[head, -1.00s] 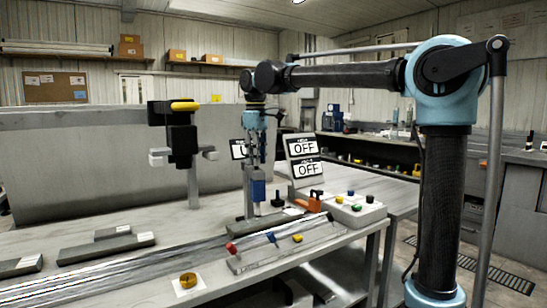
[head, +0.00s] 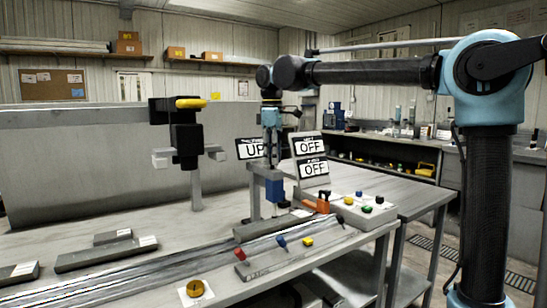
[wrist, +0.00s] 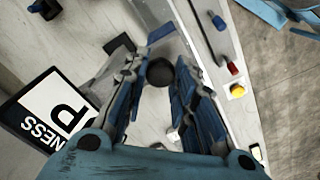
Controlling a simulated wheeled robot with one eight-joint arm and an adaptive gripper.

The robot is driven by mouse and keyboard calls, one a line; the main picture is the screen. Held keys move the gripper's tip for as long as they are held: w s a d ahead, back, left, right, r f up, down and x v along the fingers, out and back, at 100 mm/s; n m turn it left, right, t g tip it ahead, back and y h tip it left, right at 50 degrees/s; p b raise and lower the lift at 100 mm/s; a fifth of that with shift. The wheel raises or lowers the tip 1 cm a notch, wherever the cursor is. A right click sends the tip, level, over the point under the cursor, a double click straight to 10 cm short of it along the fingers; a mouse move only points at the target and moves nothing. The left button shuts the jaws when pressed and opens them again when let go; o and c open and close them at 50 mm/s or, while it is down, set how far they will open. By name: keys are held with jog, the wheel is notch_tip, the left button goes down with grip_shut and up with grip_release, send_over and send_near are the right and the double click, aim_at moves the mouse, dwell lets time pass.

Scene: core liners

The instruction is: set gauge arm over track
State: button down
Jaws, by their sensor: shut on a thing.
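The gauge stands at the back of the bench, with a grey post (head: 255,196) and a blue block (head: 275,189). My gripper (head: 272,160) points down over it, directly above the blue block. In the wrist view, my fingers (wrist: 158,85) stand either side of a round black knob (wrist: 160,73). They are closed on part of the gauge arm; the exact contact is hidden. A sign (head: 251,148) behind reads UP; its edge in the wrist view reads NESS. The long metal track (head: 110,277) runs along the bench front, with a grey bar (head: 268,226) near the gauge.
Two OFF signs (head: 310,157) and a button box (head: 362,210) stand right of the gauge. An orange-handled item (head: 318,204) sits close by. A black-and-yellow device on a post (head: 187,130) stands left. Loose grey bars (head: 107,253) lie on the left bench.

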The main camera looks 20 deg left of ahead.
jog(key=shift+w, duration=0.35)
jog(key=c, duration=1.3)
grip_release()
jog(key=shift+w+d, duration=0.1)
jog(key=shift+s+r, duration=0.1)
jog(key=shift+s, duration=0.1)
jog(key=shift+r, duration=0.3)
notch_tip(320, 180, up, 11)
jog(key=shift+w, duration=0.15)
jog(key=shift+r, duration=0.1)
